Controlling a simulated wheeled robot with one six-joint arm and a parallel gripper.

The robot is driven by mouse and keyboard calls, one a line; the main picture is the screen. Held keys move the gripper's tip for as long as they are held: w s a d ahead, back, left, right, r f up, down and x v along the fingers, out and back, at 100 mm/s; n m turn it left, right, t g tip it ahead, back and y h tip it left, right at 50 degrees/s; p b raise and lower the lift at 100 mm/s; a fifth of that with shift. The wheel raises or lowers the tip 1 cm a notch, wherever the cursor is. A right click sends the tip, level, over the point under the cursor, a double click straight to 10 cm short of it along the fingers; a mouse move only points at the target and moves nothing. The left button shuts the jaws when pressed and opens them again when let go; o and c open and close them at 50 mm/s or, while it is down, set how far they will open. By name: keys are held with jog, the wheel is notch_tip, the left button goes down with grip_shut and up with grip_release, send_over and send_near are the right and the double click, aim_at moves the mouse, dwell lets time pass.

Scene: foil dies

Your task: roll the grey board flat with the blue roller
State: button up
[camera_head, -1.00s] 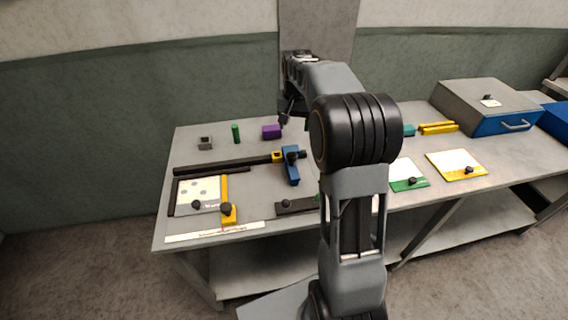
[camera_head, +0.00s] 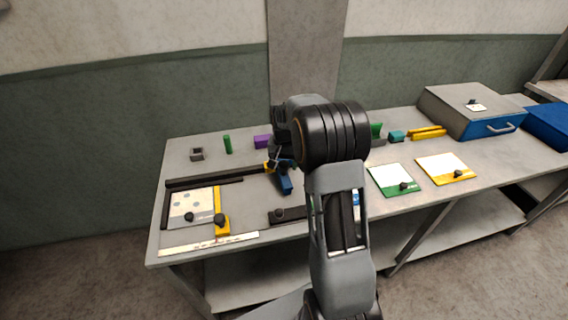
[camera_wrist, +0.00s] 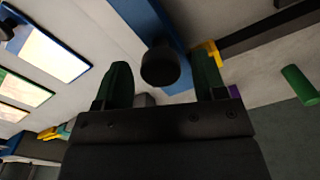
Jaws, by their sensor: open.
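The grey board (camera_head: 180,207) lies at the table's left front. It has a pale, spotted face, a grey edge strip and a black knob, with dark rails and a yellow bar beside it. The blue roller (camera_head: 286,184) appears as a blue bar at the right end of the long dark rail; my arm partly hides it. My gripper (camera_head: 279,158) is over its far end. In the wrist view, the open fingers (camera_wrist: 163,64) stand on either side of the black knob on the blue roller (camera_wrist: 146,20). I cannot tell whether they touch it.
Behind the rail are a grey block (camera_head: 197,154), a green cylinder (camera_head: 227,145) and a purple block (camera_head: 262,141). Green-edged (camera_head: 392,177) and yellow-edged (camera_head: 444,166) boards lie to the right. A grey-and-blue box (camera_head: 470,110) stands at the far right. A ruler-like strip (camera_head: 208,244) lies along the front.

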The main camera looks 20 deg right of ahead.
jog(key=shift+f, duration=0.35)
